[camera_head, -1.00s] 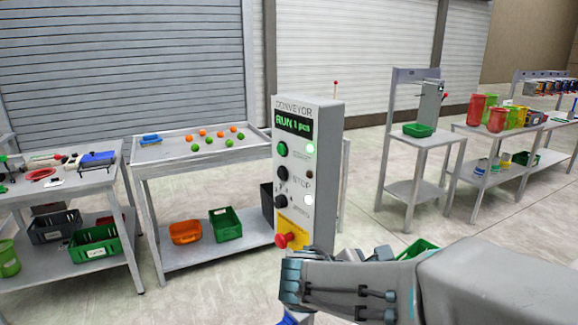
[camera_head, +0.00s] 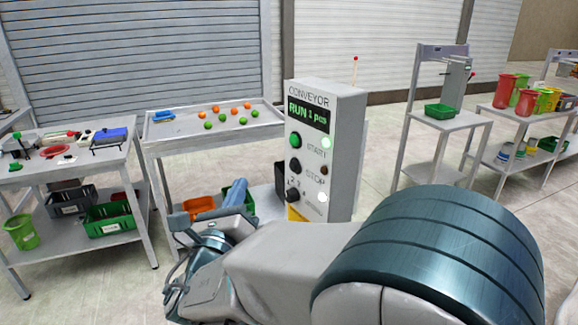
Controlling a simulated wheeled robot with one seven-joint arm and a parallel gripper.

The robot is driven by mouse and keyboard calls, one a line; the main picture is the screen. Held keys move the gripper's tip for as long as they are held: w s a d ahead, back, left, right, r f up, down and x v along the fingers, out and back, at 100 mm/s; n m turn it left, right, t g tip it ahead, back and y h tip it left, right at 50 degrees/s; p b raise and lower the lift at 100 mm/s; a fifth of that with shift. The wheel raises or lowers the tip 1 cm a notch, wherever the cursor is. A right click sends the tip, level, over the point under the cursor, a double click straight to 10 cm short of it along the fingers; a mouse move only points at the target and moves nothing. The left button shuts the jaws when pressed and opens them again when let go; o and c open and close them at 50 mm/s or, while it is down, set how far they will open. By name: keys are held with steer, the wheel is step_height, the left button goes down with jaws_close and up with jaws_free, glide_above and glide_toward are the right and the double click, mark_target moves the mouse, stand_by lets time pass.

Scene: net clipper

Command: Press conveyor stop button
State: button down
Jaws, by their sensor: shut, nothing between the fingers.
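The grey conveyor control box (camera_head: 342,150) stands upright in the middle. Its display (camera_head: 309,115) reads RUN with a small piece count. The black stop button (camera_head: 295,166) is on the front face beside the STOP label, below the green start button (camera_head: 295,140). A black knob (camera_head: 292,195) sits lower, above a yellow plate (camera_head: 295,214) mostly covered by my arm. My gripper (camera_head: 237,193) is at the blue-grey end of my arm, left of and below the stop button, apart from it. It is shut and empty; its fingertips are small and partly hidden.
A table (camera_head: 160,136) with orange and green balls stands behind the box on the left. Another table (camera_head: 100,165) holding tools, with bins below, is farther left. Shelves with red cups (camera_head: 513,90) stand at the right. My arm covers the lower middle.

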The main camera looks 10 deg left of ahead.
steer(key=w+d+b, duration=0.1)
steer(key=w+d, duration=0.5)
steer(key=shift+w+d, duration=0.15)
steer(key=shift+d, duration=0.1)
stand_by(2.2)
steer(key=shift+w+d, duration=0.25)
steer(key=shift+w, duration=0.1)
steer(key=shift+w+d, duration=0.3)
steer(key=shift+d, duration=0.05)
stand_by(0.8)
steer(key=shift+s+a, duration=0.6)
steer(key=shift+a, duration=0.1)
steer(key=s+a, duration=0.3)
steer(key=shift+s+a, duration=0.2)
steer(key=shift+s, duration=0.05)
stand_by(0.5)
